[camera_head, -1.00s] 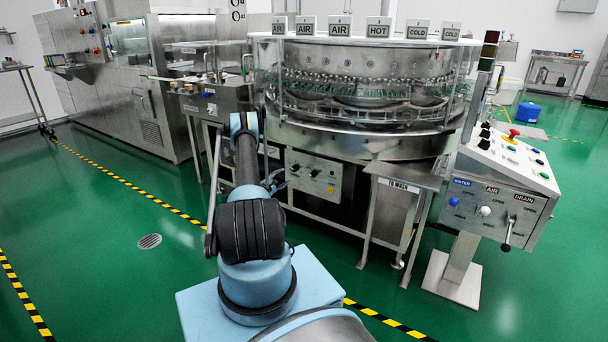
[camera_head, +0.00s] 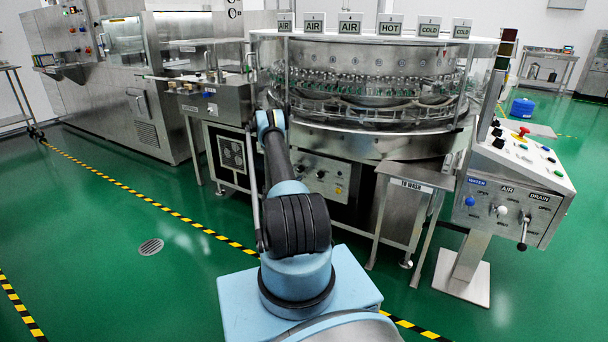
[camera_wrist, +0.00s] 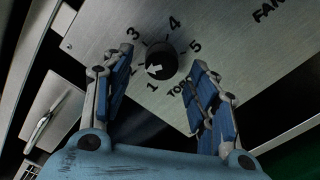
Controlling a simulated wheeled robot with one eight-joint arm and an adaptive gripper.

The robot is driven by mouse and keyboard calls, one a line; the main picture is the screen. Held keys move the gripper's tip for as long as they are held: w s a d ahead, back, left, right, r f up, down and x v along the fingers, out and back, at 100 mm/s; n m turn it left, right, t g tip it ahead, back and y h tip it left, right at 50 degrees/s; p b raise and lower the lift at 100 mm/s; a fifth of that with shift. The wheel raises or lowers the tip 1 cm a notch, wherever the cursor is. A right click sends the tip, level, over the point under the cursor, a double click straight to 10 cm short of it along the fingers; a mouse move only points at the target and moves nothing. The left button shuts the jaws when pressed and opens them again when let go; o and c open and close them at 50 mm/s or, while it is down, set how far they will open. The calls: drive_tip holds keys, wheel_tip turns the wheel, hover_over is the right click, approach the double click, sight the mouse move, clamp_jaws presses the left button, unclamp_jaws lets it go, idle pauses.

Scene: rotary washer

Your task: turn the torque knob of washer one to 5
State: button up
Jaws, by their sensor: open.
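The dark round torque knob (camera_wrist: 161,60) sits on the washer's metal panel in the wrist view, ringed by printed numbers. Its white pointer mark faces lower left, towards the side of the 1. The 5 is at upper right; the 2 is hard to make out. The label beginning "TO" beside the knob is partly covered by a finger. My gripper (camera_wrist: 162,75) is open, with its blue-padded fingers on either side of the knob; contact cannot be told. In the head view, washer one (camera_head: 370,85) stands ahead and my arm hides the gripper.
A "FAN" label marks the panel at upper right in the wrist view. In the head view, a "TO WASH" table (camera_head: 412,180) and a control console (camera_head: 515,190) stand to the right. Open green floor (camera_head: 90,220) lies at left.

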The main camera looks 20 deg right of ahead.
drive_tip(key=shift+w+d, duration=0.45)
drive_tip(key=shift+d, duration=0.1)
drive_tip(key=shift+d, duration=0.15)
drive_tip(key=shift+d, duration=0.15)
drive_tip(key=c, duration=1.1)
drive_tip(key=shift+s+d+m, duration=0.1)
drive_tip(key=shift+d+m, duration=0.05)
drive_tip(key=shift+m, duration=1.45)
drive_tip(key=o, duration=1.1)
drive_tip(key=shift+r, duration=0.1)
